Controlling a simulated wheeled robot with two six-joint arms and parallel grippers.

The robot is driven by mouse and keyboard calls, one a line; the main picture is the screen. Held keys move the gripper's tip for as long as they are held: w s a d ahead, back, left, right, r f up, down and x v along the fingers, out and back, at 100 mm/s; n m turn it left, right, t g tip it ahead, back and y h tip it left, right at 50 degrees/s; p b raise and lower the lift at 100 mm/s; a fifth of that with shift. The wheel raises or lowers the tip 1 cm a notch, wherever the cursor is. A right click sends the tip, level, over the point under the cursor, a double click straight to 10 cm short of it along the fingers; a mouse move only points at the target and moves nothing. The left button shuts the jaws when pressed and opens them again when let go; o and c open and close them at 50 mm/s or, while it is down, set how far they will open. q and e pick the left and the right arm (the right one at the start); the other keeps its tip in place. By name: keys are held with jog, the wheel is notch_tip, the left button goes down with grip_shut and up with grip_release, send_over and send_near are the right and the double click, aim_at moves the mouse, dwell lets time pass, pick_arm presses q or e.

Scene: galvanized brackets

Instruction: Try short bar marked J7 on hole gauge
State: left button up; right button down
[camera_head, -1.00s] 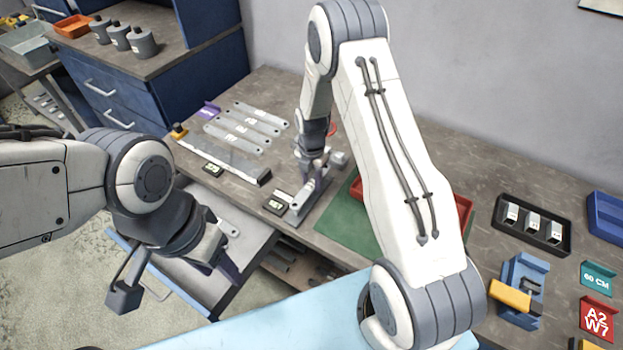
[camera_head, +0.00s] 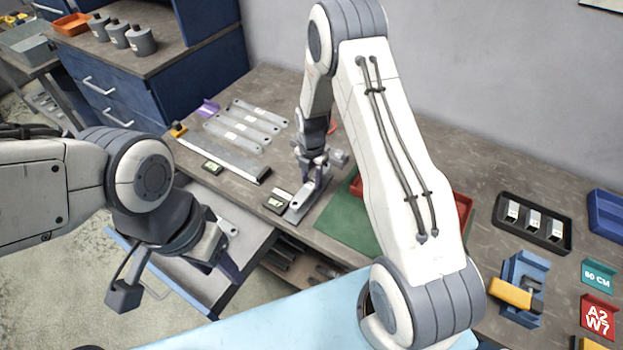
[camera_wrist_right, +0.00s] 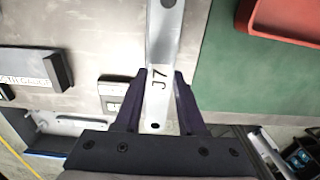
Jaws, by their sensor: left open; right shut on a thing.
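The short bar marked J7 (camera_wrist_right: 158,50) is pale metal with a hole near each end. My right gripper (camera_wrist_right: 158,112) is shut on its near end, and the bar runs away from the fingers. In the head view my right gripper (camera_head: 308,190) is low over the bench, above a grey flat strip (camera_head: 296,214). I cannot tell whether that strip is the hole gauge or part of the bar, nor whether the bar touches anything. My left gripper (camera_head: 228,262) is open and empty, above the open drawer at the bench front.
A length gauge (camera_head: 228,158) and several pale bars (camera_head: 245,128) lie left of my right gripper. A small dark label block (camera_head: 277,203) sits close beside it. A green mat (camera_head: 340,226) and red tray (camera_head: 464,212) are to the right. A black tray (camera_head: 531,226) stands farther right.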

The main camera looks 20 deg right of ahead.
jog(key=shift+f+b, duration=1.05)
jog(key=shift+f, duration=0.45)
dwell(1.6)
jog(key=shift+c, duration=2.1)
grip_release()
jog(key=shift+r, duration=0.15)
notch_tip(320, 180, up, 9)
jog(key=shift+r+b, duration=0.15)
jog(key=shift+b, duration=1)
jog(key=shift+r, duration=0.5)
